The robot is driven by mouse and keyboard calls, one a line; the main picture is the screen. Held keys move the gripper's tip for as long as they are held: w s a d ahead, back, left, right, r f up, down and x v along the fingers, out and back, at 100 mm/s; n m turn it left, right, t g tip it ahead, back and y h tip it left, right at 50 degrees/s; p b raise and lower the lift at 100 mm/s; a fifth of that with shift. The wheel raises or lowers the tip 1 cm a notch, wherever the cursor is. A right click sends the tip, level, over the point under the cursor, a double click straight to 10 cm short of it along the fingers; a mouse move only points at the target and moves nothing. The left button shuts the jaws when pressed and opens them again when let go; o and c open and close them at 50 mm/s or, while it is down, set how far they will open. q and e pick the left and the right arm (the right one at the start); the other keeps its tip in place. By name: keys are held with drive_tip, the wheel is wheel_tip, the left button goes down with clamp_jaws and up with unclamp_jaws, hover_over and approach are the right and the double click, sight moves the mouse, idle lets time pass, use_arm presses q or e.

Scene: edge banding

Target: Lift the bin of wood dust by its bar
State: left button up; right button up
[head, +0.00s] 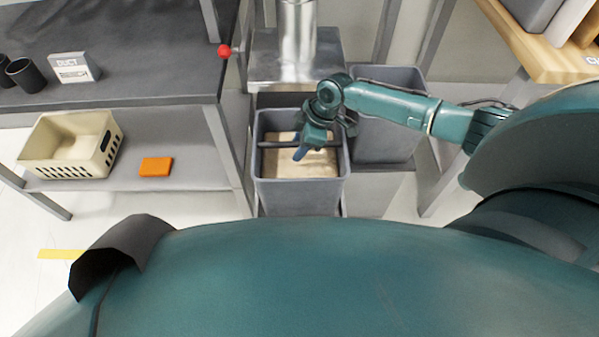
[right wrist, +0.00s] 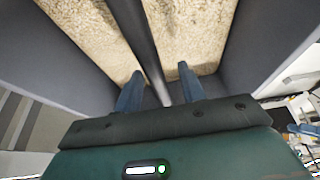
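The grey bin (head: 298,197) stands on the floor under the metal duct, with pale wood dust (head: 318,168) inside. A dark bar (head: 274,145) runs across the bin near its top. My right gripper (head: 300,154) reaches down into the bin's mouth at the bar. In the right wrist view my right gripper (right wrist: 160,88) has its two blue fingers apart. The bar (right wrist: 146,50) passes between them, with a gap on each side. The wood dust (right wrist: 88,32) lies beyond the fingertips. My left gripper is not in view.
A second grey bin (head: 385,140) stands just right, behind my right forearm. A metal duct (head: 297,40) comes down behind the bin. At left, a dark bench (head: 150,45) has a lower shelf with a cream basket (head: 72,147) and an orange block (head: 156,167). A wooden-topped table is at upper right.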

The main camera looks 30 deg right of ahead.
drive_tip(key=shift+f, duration=0.25)
idle(0.4)
drive_tip(key=shift+c, duration=0.2)
clamp_jaws()
idle(1.2)
drive_tip(key=shift+w+r, duration=0.15)
drive_tip(key=shift+r, duration=0.1)
